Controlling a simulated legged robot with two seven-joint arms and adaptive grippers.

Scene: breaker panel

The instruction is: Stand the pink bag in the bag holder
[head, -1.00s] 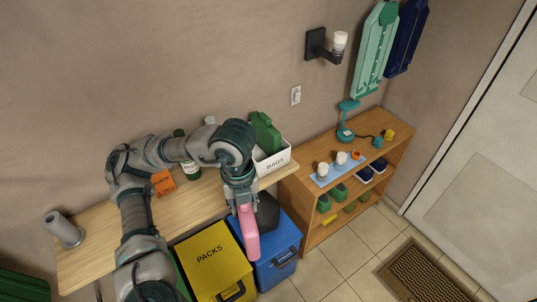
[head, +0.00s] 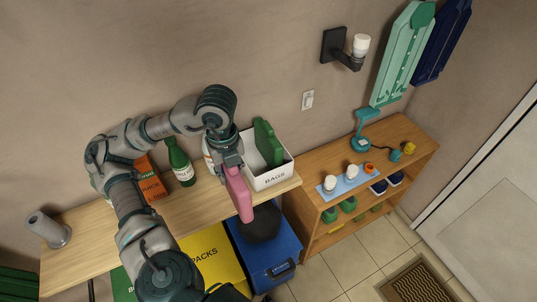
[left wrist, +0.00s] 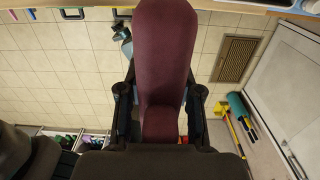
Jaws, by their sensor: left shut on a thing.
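The pink bag (head: 238,192) hangs from my left gripper (head: 228,160), which is shut on its upper end. It tilts, with its lower end toward the front right, in front of the wooden shelf's edge. In the left wrist view the bag (left wrist: 165,60) looks dark maroon and sits between the two fingers (left wrist: 160,112). The white bag holder (head: 272,178), marked "BAGS", stands at the right end of the shelf, just right of the gripper. A green bag (head: 267,142) stands upright in it. My right gripper is not in view.
A green bottle (head: 180,162) and orange juice cartons (head: 151,185) stand left of the holder on the shelf (head: 195,205). A grey cylinder (head: 50,230) is at its left end. Below are a yellow "PACKS" box (head: 215,255) and a blue box (head: 270,250). A low wooden rack (head: 315,190) stands right.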

